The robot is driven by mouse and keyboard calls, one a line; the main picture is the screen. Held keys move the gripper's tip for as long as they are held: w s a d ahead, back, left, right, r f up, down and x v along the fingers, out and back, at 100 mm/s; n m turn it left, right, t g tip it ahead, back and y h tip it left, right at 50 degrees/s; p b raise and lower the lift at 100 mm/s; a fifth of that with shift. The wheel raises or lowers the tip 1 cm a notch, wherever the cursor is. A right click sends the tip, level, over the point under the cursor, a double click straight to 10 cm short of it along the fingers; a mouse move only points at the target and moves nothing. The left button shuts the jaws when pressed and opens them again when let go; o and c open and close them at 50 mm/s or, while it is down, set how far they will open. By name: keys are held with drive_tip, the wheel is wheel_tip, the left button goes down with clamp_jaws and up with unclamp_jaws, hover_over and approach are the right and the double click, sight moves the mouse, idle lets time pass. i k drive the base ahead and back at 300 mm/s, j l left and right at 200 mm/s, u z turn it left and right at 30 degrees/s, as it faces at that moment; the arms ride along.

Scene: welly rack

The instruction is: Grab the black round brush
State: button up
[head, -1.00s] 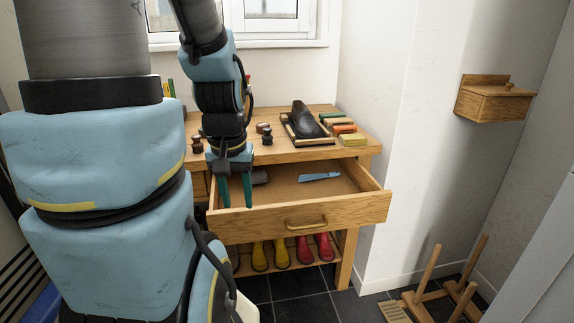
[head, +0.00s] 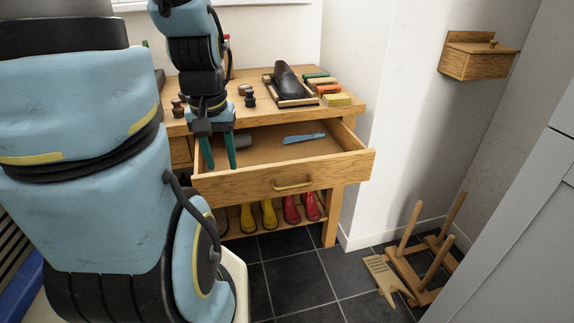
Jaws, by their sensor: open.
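A small black knobbed piece (head: 249,98), which looks like the black round brush, stands on the bench top behind the drawer. It is small in the head view, so its bristles cannot be made out. My gripper (head: 219,167) points down with its two green fingers apart and nothing visible between them. It is over the left part of the open drawer (head: 287,182), in front of the black piece and lower in the picture. A dark grey rounded object (head: 242,141) lies in the drawer just right of my gripper, partly hidden by it.
Brown knobbed pieces (head: 178,108) stand left on the bench. A dark shoe (head: 286,82) on a tray and several coloured blocks (head: 335,99) are to the right. A blue tool (head: 303,138) lies in the drawer. Wooden pegged racks (head: 415,270) stand on the floor.

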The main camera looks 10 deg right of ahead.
sight(250, 100)
drive_tip(key=u, duration=1.2)
drive_tip(key=l+u, duration=0.1)
drive_tip(key=l, duration=0.35)
drive_tip(key=k+l+u, duration=0.1)
drive_tip(key=l, duration=0.35)
drive_tip(key=k+l+u, duration=0.1)
drive_tip(key=l, duration=0.35)
drive_tip(key=l+u, duration=0.1)
drive_tip(key=l, duration=0.35)
drive_tip(key=k, duration=0.05)
